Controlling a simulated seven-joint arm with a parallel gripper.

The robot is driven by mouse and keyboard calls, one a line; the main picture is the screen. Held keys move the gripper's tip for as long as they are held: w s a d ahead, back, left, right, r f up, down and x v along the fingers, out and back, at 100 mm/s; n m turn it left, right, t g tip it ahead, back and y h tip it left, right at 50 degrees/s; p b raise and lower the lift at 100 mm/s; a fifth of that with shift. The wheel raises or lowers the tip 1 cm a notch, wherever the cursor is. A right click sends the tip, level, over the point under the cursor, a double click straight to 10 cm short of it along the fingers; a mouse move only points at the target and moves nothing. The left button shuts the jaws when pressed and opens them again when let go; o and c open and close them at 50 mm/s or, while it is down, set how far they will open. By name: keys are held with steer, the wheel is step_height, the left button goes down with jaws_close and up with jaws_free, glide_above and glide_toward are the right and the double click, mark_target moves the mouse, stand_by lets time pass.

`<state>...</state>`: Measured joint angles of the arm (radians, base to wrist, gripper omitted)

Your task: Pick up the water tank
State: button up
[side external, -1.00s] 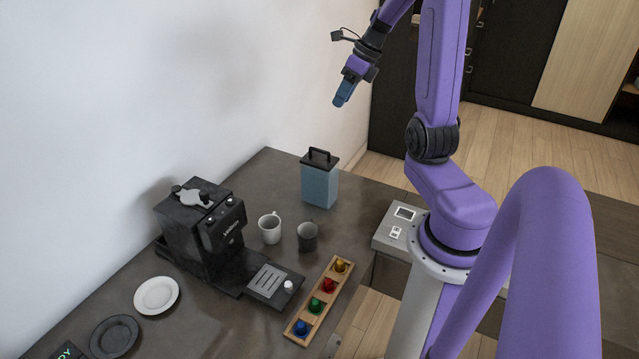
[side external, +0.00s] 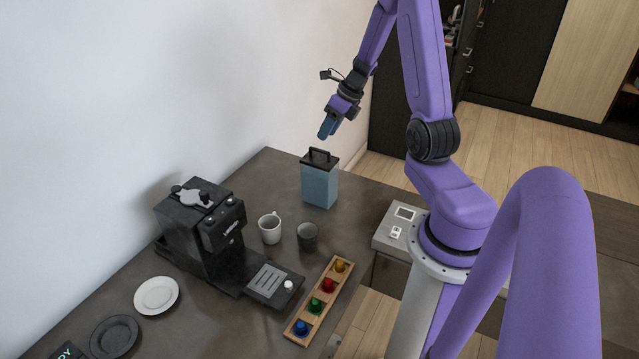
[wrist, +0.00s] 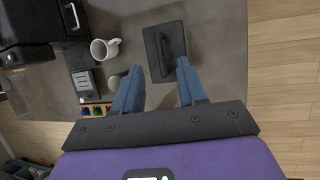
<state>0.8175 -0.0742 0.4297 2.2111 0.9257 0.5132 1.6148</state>
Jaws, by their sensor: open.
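The water tank (side external: 319,186) is a blue-grey box with a black lid and a black handle on top. It stands upright near the far corner of the dark counter. My gripper (side external: 326,131) is above the tank's lid, apart from it, pointing down. In the wrist view the tank's black lid and handle (wrist: 166,52) show just beyond the blue fingers of my open gripper (wrist: 155,82), nearer the right finger. Nothing is between the fingers.
A wooden tray (side external: 292,334) holds several coloured capsules. Two plates lie at the front left. The wall is behind.

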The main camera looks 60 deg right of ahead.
steer(key=shift+x, duration=2.75)
steer(key=shift+s, duration=0.1)
jaws_close()
